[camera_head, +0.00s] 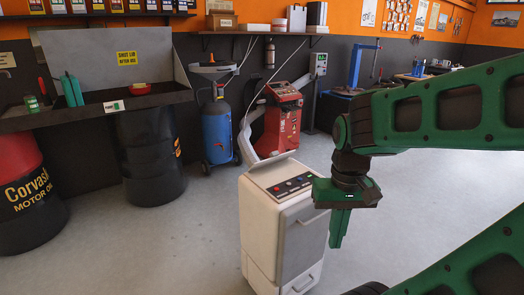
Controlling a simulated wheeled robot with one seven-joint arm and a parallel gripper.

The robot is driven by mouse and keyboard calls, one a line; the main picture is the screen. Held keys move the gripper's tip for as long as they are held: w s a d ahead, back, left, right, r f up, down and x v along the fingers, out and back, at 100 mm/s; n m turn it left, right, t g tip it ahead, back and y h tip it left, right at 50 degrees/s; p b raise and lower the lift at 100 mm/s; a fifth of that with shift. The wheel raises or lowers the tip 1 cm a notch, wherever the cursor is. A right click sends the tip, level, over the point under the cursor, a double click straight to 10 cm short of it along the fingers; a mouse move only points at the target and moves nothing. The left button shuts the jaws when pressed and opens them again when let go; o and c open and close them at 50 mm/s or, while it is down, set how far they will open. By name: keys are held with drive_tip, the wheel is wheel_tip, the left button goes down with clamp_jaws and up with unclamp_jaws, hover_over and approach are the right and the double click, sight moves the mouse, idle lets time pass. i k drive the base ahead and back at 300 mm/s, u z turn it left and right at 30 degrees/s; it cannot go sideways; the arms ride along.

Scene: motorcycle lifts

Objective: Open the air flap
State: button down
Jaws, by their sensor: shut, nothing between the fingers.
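A white cabinet (259,232) stands on the floor at the lower middle. Its sloped top bears a control panel (289,186) with several buttons. Its front has a large grey-white door panel (300,245) with a bar handle (314,217) near the top, which looks shut. A lower panel (298,286) with its own handle sits beneath. No part is marked as an air flap, so I cannot tell which one it is. My gripper (337,243) points down, shut and empty, in front of the cabinet's right side. It hides part of the door's right edge; contact cannot be told.
A blue tank (217,132) and a red machine (282,125) stand behind the cabinet. A parts washer with a raised lid (110,60) rests on a dark drum (150,155) at left. An oil drum (28,200) stands far left. Floor between drums and cabinet is clear.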

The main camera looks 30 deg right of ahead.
sight(274, 157)
drive_tip(key=z, duration=0.05)
drive_tip(key=i, duration=1.15)
